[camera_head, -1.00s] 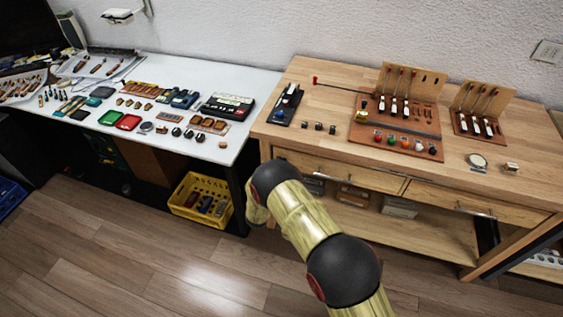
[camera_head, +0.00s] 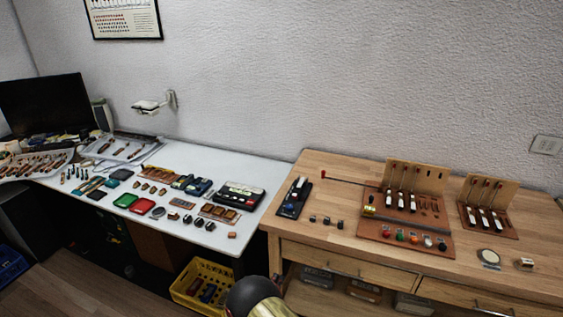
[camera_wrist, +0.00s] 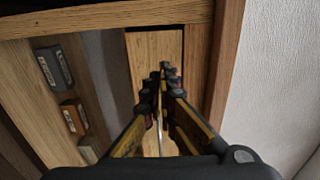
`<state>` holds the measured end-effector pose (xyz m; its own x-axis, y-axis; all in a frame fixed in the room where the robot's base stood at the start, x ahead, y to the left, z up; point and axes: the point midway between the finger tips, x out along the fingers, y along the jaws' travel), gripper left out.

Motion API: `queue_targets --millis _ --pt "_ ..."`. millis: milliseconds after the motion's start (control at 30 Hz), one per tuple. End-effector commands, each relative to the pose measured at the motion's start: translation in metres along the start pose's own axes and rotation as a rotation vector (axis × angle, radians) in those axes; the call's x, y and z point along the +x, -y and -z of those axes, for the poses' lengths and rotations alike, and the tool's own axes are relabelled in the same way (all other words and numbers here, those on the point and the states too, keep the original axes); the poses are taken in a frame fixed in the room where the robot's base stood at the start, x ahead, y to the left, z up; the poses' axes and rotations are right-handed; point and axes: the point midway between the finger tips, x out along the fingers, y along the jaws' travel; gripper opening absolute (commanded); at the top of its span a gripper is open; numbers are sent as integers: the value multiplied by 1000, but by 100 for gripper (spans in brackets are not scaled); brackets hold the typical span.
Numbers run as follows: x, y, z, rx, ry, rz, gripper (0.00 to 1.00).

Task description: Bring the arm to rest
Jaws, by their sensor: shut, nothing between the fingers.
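My gripper (camera_wrist: 164,72) shows in the wrist view with its fingertips together and nothing between them. Around it in that view are wooden parts of the workbench, with the white wall at the right. In the head view only part of my arm (camera_head: 258,298) shows, low at the bottom edge in front of the wooden workbench (camera_head: 330,235). My gripper is out of the head view.
A white table (camera_head: 245,172) with many small parts stands at the left. A yellow crate (camera_head: 190,297) sits on the floor below it. Boxes (camera_wrist: 72,115) lie on the bench's lower shelf.

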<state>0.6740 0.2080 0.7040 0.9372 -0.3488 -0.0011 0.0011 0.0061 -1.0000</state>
Motion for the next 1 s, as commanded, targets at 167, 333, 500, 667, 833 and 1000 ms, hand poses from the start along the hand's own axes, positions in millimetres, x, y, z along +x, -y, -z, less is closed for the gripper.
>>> queue_targets --millis 167,333,500,667,833,1000 --pt "0 -6 3 138 -13 -22 0" --pt "-16 -38 64 380 -210 -96 0" --pt "-43 -36 130 655 -490 -90 0" --pt "-72 2 182 986 -796 11 0" --pt "-109 53 225 1344 -1118 195 0" --pt "-147 100 249 1658 -1398 407 0"
